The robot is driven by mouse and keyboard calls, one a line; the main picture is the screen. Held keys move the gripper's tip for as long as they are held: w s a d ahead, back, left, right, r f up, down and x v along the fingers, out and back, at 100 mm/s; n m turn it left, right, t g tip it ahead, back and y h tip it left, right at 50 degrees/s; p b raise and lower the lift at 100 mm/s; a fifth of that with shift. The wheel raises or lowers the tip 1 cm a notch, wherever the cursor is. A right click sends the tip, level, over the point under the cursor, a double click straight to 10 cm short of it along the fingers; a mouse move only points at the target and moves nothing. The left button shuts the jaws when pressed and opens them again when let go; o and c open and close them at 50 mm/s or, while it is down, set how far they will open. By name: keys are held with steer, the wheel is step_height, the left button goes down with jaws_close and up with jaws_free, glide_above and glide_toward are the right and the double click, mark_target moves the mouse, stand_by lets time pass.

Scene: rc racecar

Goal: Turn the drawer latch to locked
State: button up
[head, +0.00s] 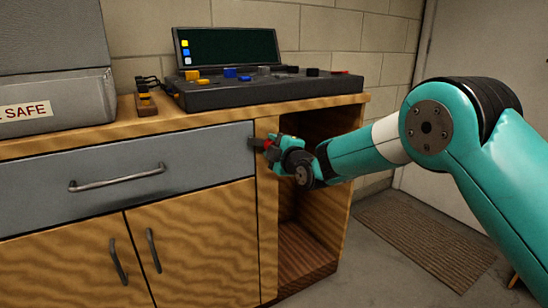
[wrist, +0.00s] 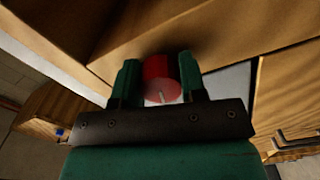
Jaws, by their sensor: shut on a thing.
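The drawer latch is a red round knob (wrist: 158,80) with a paler front face and a light mark on it. It shows between the two green fingers of my gripper (wrist: 158,82) in the wrist view. In the head view my gripper (head: 268,145) is at the right end of the grey drawer front (head: 120,165), beside the cabinet's wooden upright. The fingers are shut on the knob. Only a little of the red knob (head: 267,145) shows in the head view, and the fingers hide the rest. The drawer looks closed. I cannot tell the latch's exact position from the mark.
The drawer has a metal handle (head: 117,178). Two wooden doors (head: 190,240) are below it. An open shelf bay (head: 305,240) is right of the upright. A dark console (head: 265,88) and a grey safe-labelled box (head: 55,103) stand on top. A brown mat (head: 425,240) lies on the floor.

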steer(key=shift+n+b, duration=1.2)
steer(key=shift+n, duration=0.5)
steer(key=o, duration=0.9)
steer(key=v, duration=1.7)
steer(key=shift+s+d, duration=0.15)
steer(key=shift+d, duration=0.05)
steer(key=shift+r, duration=0.1)
